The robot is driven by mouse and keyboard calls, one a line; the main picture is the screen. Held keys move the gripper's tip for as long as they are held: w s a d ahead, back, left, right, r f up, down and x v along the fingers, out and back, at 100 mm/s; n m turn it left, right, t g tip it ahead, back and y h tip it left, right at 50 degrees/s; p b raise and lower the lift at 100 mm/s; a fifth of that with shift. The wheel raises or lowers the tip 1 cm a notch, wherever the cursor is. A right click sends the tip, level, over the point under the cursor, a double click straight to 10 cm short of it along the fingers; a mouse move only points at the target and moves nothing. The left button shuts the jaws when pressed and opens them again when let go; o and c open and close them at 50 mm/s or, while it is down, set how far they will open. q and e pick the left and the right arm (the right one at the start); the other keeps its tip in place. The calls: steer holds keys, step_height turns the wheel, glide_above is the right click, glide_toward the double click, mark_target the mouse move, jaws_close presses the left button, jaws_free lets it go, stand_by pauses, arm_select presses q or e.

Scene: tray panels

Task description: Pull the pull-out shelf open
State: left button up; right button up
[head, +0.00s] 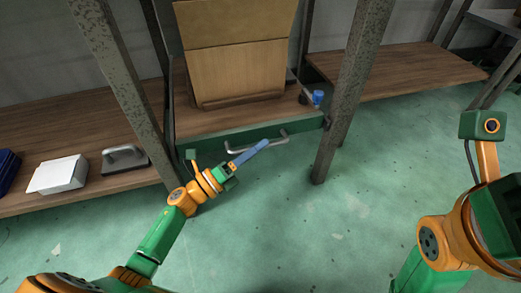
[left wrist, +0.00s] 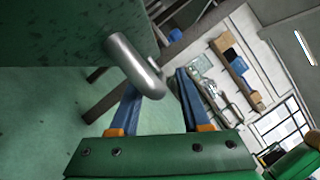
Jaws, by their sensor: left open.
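The pull-out shelf has a green front edge (head: 225,138) and sits low between metal posts, with a large cardboard box on it. Its silver bar handle (head: 284,138) is fixed to that front. My left gripper (head: 265,143) reaches up from the lower left, and its blue fingers overlap the handle in the head view. In the left wrist view the left gripper (left wrist: 157,82) is open. The handle (left wrist: 130,62) comes in from the upper left, its rounded end showing between the fingertips. I cannot tell whether a finger touches it. My right gripper is out of view.
The cardboard box (head: 238,70) and a small blue item (head: 318,97) are at the shelf. A metal post (head: 345,90) stands right of it. A white box (head: 58,174) and a dark-grey handled tool (head: 124,158) lie on the left wooden shelf. The green floor in front is clear.

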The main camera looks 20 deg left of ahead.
arm_select(q)
steer(key=shift+w+d, duration=0.25)
steer(key=shift+w, duration=0.15)
jaws_close()
stand_by(1.2)
